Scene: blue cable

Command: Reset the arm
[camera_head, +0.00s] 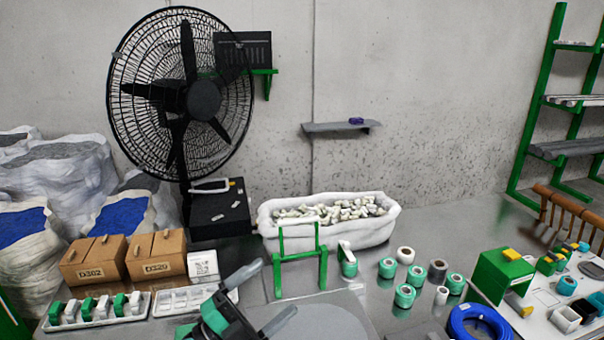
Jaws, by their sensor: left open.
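My left gripper (276,288) shows at the bottom centre of the head view, with two grey fingers spread apart and nothing between them. It is in front of a green stand (300,258) and over the near part of the table. The blue cable (478,322) lies coiled at the bottom right, well to the right of the gripper and apart from it. The picture's bottom edge cuts off the front of the coil. My right gripper is not in view.
Tape rolls (404,296) stand between gripper and cable. White trays (98,312) and brown boxes (155,255) are at left. A white bin (330,245) and a large black fan (180,95) stand behind. A green box (500,275) is at right. A grey mat (330,318) lies bare.

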